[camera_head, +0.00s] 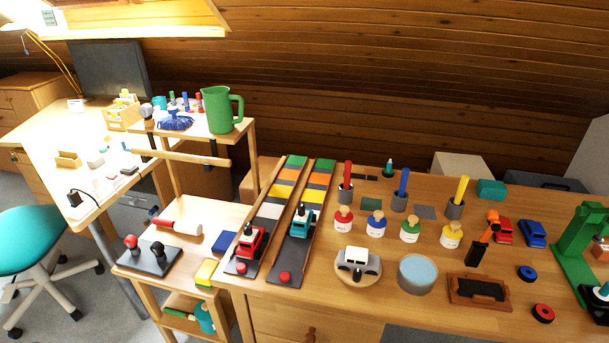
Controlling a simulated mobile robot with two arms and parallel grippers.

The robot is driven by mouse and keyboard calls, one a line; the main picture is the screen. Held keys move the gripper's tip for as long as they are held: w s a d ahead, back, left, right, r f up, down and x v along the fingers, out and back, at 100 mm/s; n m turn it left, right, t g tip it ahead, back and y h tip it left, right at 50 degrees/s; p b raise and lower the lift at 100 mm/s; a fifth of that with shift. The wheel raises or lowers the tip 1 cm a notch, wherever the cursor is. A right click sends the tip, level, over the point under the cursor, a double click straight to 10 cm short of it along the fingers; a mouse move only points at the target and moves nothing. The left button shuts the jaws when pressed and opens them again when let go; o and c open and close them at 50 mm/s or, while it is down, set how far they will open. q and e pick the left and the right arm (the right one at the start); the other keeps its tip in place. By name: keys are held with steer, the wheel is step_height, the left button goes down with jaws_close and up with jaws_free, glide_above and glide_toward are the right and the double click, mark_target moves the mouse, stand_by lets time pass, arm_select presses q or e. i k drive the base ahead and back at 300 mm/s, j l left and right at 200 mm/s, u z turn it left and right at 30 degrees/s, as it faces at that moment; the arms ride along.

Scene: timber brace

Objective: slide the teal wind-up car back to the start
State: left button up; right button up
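The teal wind-up car (301,222) sits on the right of two long, narrow track lanes. It stands on the dark stretch of the right lane (292,258), just nearer than the yellow band. A red button (284,277) is at that lane's near end, apart from the car. A red car (250,241) stands on the left lane (268,211), closer to its near end than the teal car is to its own. Both lanes have green, orange, yellow and grey bands toward the far end. Neither of my grippers shows in the head view.
Left is a wooden cart (205,215) with a joystick box (148,256), a blue box (225,242) and a green jug (221,110).

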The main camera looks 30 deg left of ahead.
mark_target(299, 226)
steer(key=u, duration=1.25)
